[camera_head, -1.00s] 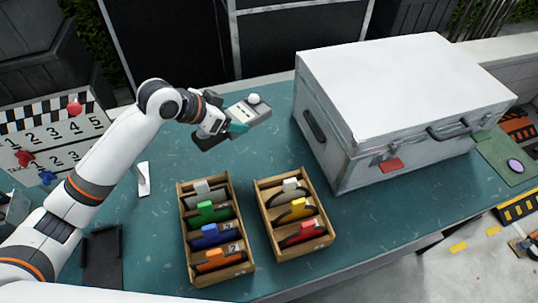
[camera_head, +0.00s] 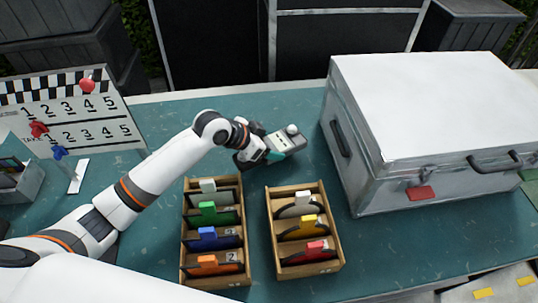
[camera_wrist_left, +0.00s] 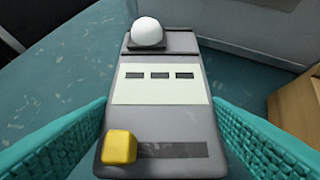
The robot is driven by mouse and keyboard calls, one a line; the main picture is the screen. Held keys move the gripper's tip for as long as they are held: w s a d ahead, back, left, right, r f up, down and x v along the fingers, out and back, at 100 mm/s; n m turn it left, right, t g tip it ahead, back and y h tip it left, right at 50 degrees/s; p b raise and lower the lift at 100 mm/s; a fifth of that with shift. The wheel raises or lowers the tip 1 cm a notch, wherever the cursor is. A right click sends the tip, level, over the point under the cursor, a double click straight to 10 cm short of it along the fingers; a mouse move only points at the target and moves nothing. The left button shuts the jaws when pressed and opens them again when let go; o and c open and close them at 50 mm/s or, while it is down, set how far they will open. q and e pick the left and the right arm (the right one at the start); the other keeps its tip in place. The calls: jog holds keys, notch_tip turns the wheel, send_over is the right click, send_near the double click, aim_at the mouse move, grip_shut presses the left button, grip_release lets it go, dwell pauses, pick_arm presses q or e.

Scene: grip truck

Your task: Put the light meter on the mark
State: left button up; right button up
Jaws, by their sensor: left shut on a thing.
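The light meter (camera_head: 287,142) is a small grey box with a white dome at one end. My left gripper (camera_head: 262,151) is shut on it and holds it above the teal table, behind the two wooden trays. In the left wrist view the light meter (camera_wrist_left: 158,125) lies between the teal finger pads, with its white dome (camera_wrist_left: 148,32) at the far end and a yellow button near. A green corner (camera_head: 528,174) shows at the right edge, past the case. No mark is visible on it. My right gripper is out of view.
A large silver case (camera_head: 430,110) with a red tag stands right of the meter. Two wooden trays (camera_head: 247,268) (camera_head: 334,262) hold coloured cards or discs in front. A clapperboard-style sign (camera_head: 70,115) stands left. Bare teal table (camera_head: 400,245) lies in front of the case.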

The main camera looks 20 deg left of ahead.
pick_arm(q)
jog(key=shift+f, duration=2)
jog(key=o, duration=1.1)
jog(key=shift+f, duration=0.15)
jog(key=shift+o, duration=0.5)
